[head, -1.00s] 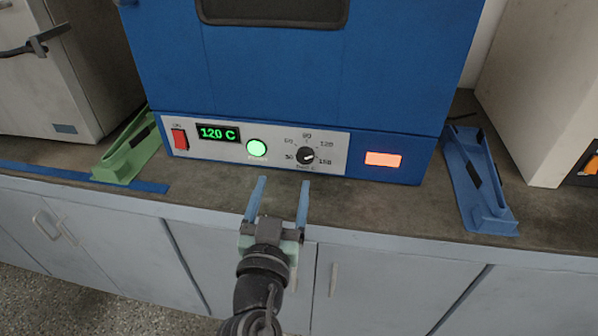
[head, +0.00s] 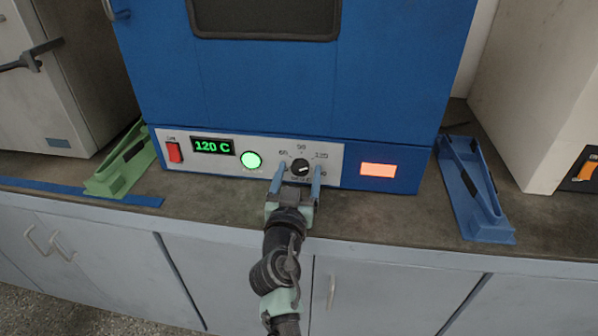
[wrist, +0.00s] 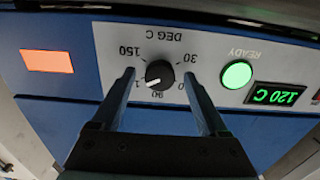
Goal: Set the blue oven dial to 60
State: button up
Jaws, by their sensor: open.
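The blue oven (head: 270,90) stands on the counter with a light control panel (head: 235,171) low on its front. Its black dial (head: 300,168) has a white pointer directed towards 120, and the green display (head: 212,146) reads 120 C. My gripper (head: 299,169) is open, with its two blue fingers on either side of the dial. In the wrist view the panel appears upside down, and the dial (wrist: 159,75) sits between the fingertips, with a visible gap on each side. The fingers partly cover the scale numbers.
A red switch (head: 174,152) and a lit green button (head: 251,160) are left of the dial; an orange lit panel (head: 378,170) is right. A green holder (head: 122,165) and a blue holder (head: 473,190) lie on the counter beside the oven.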

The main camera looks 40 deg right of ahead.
jog(key=shift+w+d, duration=0.15)
jog(key=shift+d, duration=0.05)
grip_shut()
dwell(0.4)
jog(key=shift+n, duration=0.3)
